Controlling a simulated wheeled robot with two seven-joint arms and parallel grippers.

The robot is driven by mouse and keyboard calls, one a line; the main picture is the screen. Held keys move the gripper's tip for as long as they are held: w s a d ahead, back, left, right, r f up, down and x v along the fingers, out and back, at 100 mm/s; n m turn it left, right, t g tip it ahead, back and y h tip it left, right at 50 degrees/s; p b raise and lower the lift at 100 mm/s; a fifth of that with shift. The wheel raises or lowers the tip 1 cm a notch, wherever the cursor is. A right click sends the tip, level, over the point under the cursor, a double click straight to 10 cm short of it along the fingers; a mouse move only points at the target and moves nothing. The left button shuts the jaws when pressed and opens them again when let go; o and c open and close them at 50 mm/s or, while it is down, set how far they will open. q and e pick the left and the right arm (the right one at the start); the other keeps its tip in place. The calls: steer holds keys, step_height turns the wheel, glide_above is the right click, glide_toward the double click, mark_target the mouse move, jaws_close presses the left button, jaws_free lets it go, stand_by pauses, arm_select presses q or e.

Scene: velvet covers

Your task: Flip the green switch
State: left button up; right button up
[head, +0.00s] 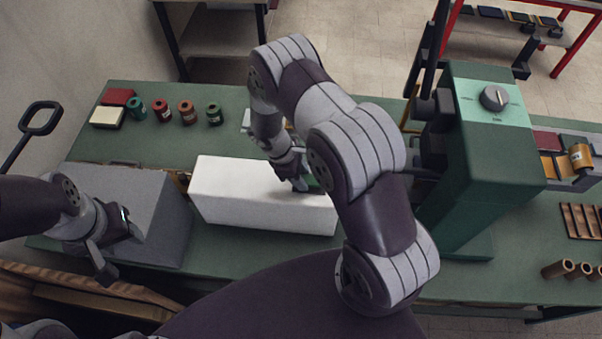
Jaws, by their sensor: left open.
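A small green piece (312,183) shows on top of the long white box (240,202), beside my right gripper and partly covered by my arm; it may be the green switch, but I cannot tell for sure. My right gripper (299,184) points down at the top of the white box, close to that green piece. Its fingers are small and partly hidden, so I cannot tell whether they are open or whether they touch. My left gripper (116,246) is open and empty, in front of the grey block (150,205) at the left.
A green machine (475,150) with a grey dial (494,98) stands right of my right arm. Several small spools (187,112) line the back left of the green table (240,100). Brown tubes (558,268) lie at the front right. The table behind the white box is mostly clear.

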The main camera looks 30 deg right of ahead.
steer(key=c, duration=0.5)
steer(key=shift+s+d+r+t+y+p, duration=0.15)
steer(key=shift+r+t+y+p, duration=0.1)
steer(key=shift+y+p, duration=0.25)
steer(key=shift+s+d+r+t+y+p, duration=0.15)
steer(key=shift+r+t+y+p, duration=0.1)
steer(key=shift+y+p, duration=0.2)
steer(key=shift+d+f+t+y, duration=0.2)
steer(key=shift+t+y, duration=0.3)
steer(key=shift+y, duration=0.25)
steer(key=shift+a, duration=0.1)
steer(key=o, duration=1)
steer(key=shift+o, duration=0.2)
